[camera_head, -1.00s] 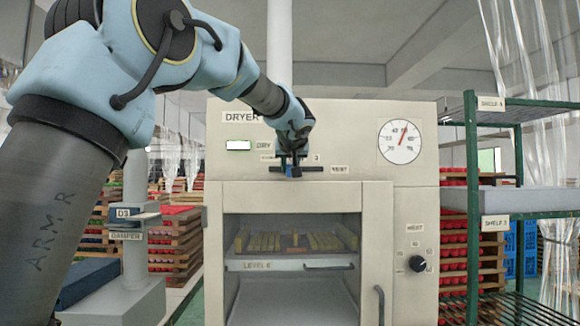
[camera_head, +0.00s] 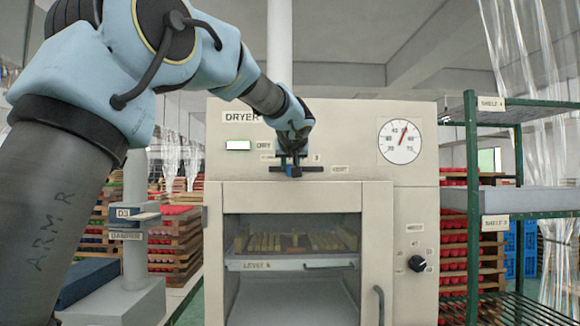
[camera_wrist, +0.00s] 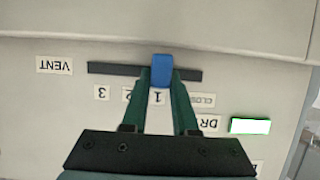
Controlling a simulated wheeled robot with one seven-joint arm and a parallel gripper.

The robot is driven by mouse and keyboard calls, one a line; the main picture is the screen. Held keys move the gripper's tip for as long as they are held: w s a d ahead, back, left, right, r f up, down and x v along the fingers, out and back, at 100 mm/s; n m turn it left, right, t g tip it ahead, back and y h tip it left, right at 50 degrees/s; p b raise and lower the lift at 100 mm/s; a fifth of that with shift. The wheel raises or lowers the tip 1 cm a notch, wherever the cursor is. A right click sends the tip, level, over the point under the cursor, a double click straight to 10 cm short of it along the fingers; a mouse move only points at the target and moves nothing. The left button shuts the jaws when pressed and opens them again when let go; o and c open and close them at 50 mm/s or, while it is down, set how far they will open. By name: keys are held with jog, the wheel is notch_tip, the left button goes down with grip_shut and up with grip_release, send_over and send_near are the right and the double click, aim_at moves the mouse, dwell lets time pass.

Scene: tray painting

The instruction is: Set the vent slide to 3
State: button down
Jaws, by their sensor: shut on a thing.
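The vent slide has a blue knob (camera_wrist: 162,68) on a dark horizontal slot (camera_wrist: 112,69) in the dryer front. The wrist view is upside down, with the VENT label (camera_wrist: 54,65) at the left. The knob stands above the label 1 (camera_wrist: 158,96); the label 3 (camera_wrist: 102,93) is further left and the 2 is partly hidden by a finger. My gripper (camera_wrist: 162,80) is shut on the knob, one green finger on each side. In the head view the knob (camera_head: 292,171) shows small beneath my gripper.
The cream dryer (camera_head: 410,250) has a dial gauge (camera_head: 401,141), a green-edged lamp (camera_head: 238,145) and a black rotary knob (camera_head: 417,263). Its lower opening holds a loaded tray. A green shelf rack (camera_head: 472,200) stands at right, and a damper post (camera_head: 135,260) at left.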

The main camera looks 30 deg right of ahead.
aim_at(318, 171)
jog(key=s+d+b, duration=0.1)
jog(key=d, duration=0.1)
jog(key=s+d+b, duration=0.1)
jog(key=d, duration=0.1)
jog(key=s+d, duration=0.1)
jog(key=d, duration=0.2)
jog(key=shift+s+d+b, duration=0.1)
jog(key=shift+s+b, duration=0.1)
jog(key=shift+b, duration=0.2)
jog(key=shift+s+d, duration=0.15)
jog(key=shift+d, duration=0.05)
jog(key=c, duration=0.7)
grip_release()
jog(key=b+v, duration=0.4)
jog(key=v, duration=0.6)
jog(key=shift+s+a+r, duration=0.1)
jog(key=shift+s+a, duration=0.1)
jog(key=shift+s, duration=0.15)
